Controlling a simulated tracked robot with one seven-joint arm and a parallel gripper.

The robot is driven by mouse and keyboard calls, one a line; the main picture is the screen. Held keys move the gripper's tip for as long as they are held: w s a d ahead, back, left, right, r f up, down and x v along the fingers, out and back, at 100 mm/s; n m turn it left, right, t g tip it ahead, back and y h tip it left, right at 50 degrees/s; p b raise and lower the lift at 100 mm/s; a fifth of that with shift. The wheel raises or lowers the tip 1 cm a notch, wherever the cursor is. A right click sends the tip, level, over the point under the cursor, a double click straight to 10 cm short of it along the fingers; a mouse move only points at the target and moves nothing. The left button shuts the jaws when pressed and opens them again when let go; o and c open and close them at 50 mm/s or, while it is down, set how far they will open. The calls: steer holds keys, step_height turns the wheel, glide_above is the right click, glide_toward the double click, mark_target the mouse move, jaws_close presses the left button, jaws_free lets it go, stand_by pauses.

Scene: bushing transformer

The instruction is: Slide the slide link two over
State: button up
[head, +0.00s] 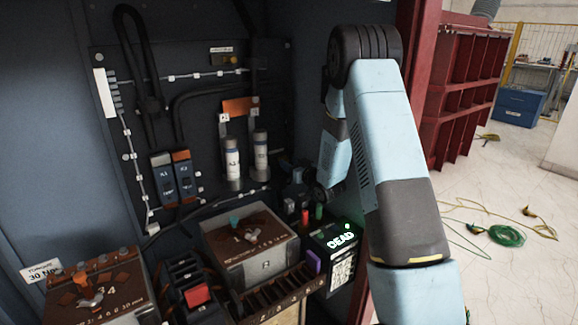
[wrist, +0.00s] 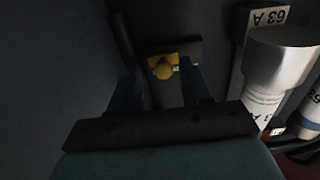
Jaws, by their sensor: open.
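In the head view, my forearm (head: 385,160) reaches down and back to the right of the fuses. The gripper is small and dark there, and the knob is not clear.
White fuses (head: 233,160) stand left of my gripper; a silver-capped one (wrist: 267,85) is close in the wrist view. Below are a grey terminal box (head: 270,263), a black unit reading DEAD (head: 341,240) and a slotted rack (head: 285,295). The red cabinet frame (head: 412,30) is right.

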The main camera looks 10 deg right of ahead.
steer(key=v, duration=1.3)
steer(key=shift+s, duration=0.35)
steer(key=shift+d, duration=0.1)
steer(key=s+d+r+m+g+h, duration=0.15)
steer(key=s+r+h, duration=0.25)
steer(key=r, duration=0.4)
steer(key=s+d+r+m+g+h, duration=0.1)
steer(key=s+r+g+h, duration=0.25)
steer(key=r, duration=0.35)
steer(key=s+a+r+g, duration=0.1)
steer(key=s+r+g, duration=0.1)
steer(key=s, duration=0.7)
steer(key=s+a+r+m+g, duration=0.1)
steer(key=s+a+r+g, duration=0.1)
steer(key=s, duration=0.8)
steer(key=s+a+r+m+g, duration=0.1)
steer(key=s+a+r+g, duration=0.1)
steer(key=s, duration=0.7)
steer(key=shift+s, duration=0.35)
